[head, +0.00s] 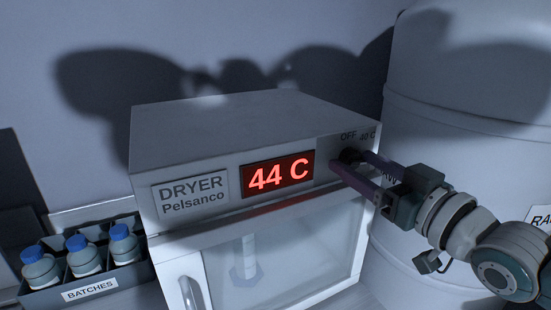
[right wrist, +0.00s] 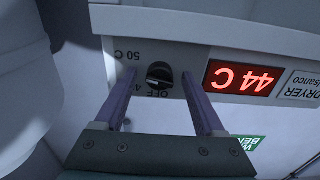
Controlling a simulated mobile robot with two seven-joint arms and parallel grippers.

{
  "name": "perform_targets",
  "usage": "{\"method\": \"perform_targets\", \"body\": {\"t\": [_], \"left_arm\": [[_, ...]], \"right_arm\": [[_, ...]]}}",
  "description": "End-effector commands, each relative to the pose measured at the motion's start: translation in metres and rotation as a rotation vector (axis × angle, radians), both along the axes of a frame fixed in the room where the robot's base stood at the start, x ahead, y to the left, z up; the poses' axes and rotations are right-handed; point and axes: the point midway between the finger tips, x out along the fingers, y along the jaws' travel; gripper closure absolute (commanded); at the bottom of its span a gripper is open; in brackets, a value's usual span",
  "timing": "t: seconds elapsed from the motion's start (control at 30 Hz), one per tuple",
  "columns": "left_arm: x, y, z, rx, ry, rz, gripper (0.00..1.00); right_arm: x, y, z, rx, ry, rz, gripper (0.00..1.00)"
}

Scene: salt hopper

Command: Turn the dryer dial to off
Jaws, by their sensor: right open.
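The dryer (head: 235,125) is a grey box with a glass door and a nameplate, its red display (head: 279,175) reading 44 C. Its black round dial (right wrist: 159,74) is on the front panel, right of the display in the head view, where the fingers partly cover it. In the inverted right wrist view, OFF and 50 C labels show near the dial, another label is partly hidden, and a small light mark shows on its face. My right gripper (right wrist: 158,80) is open, one purple finger on each side of the dial; contact cannot be told. My left gripper is not in view.
A large pale drum (head: 470,75) stands close to the dryer's right side, behind my right arm. A BATCHES crate (head: 60,297) with blue-capped bottles (head: 83,258) is at the lower left. The dryer door's handle (head: 188,293) sticks out below. Shadows fall on the wall.

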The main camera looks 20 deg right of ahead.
Motion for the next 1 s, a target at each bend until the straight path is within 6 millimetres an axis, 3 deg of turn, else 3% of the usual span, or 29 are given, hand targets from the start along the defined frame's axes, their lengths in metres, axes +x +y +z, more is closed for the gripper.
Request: {"method": "perform_targets", "body": {"t": [0.17,0.8,1.0], "left_arm": [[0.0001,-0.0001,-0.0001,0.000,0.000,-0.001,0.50],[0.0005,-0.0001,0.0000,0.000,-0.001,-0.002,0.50],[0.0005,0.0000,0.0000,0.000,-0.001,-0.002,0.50]], "right_arm": [[-0.0001,0.0002,-0.0002,0.001,0.000,0.000,0.28],[-0.0004,0.0001,-0.0002,0.001,0.000,0.000,1.00],[-0.0004,0.0002,-0.0002,-0.001,0.000,0.000,1.00]]}}
